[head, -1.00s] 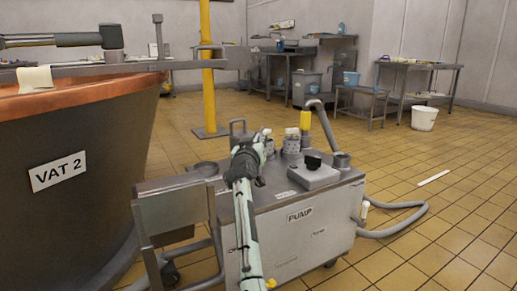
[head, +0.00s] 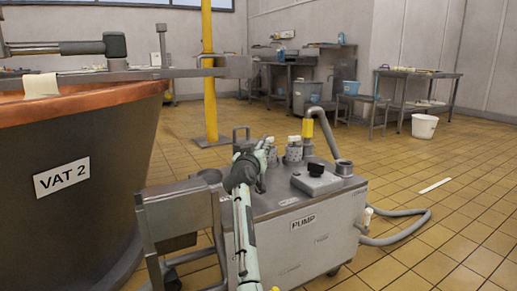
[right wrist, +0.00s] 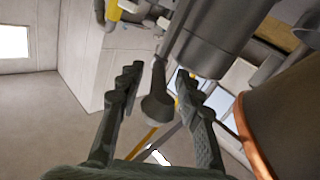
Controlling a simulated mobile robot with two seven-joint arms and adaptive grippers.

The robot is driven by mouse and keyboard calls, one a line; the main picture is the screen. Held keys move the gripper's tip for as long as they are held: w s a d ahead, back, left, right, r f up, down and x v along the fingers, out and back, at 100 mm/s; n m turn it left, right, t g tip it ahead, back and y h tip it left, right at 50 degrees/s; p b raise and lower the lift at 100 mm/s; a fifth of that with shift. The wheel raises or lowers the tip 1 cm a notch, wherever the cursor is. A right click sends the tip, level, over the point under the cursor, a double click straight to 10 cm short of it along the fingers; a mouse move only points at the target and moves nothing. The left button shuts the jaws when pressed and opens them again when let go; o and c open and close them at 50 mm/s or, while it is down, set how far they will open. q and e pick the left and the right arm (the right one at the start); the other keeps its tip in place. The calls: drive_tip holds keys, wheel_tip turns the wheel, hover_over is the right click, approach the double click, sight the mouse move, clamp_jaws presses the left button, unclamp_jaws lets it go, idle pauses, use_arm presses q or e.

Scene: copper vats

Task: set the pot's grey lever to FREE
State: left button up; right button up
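My right gripper (head: 252,165) is over the back left part of the grey pump cart (head: 290,235) in the head view, beside small pale perforated pots (head: 293,148). In the right wrist view my right gripper (right wrist: 157,82) is open, its two dark fingers spread. A grey lever-like rod with a wide rounded end (right wrist: 157,108) shows between the fingers, with gaps on both sides. A large grey cylinder (right wrist: 212,42) is beyond it. I cannot tell whether this is the pot, and no FREE marking is legible.
A copper-rimmed vat marked VAT 2 (head: 75,215) stands at left, and its rim also shows in the right wrist view (right wrist: 252,140). A yellow post (head: 208,80) is behind the cart. A grey hose (head: 400,237) lies on the tiles at right, where the floor is mostly clear.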

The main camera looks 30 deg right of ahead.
drive_tip(key=shift+s, duration=0.1)
drive_tip(key=v, duration=1.1)
drive_tip(key=shift+s+a, duration=0.3)
drive_tip(key=shift+c, duration=0.5)
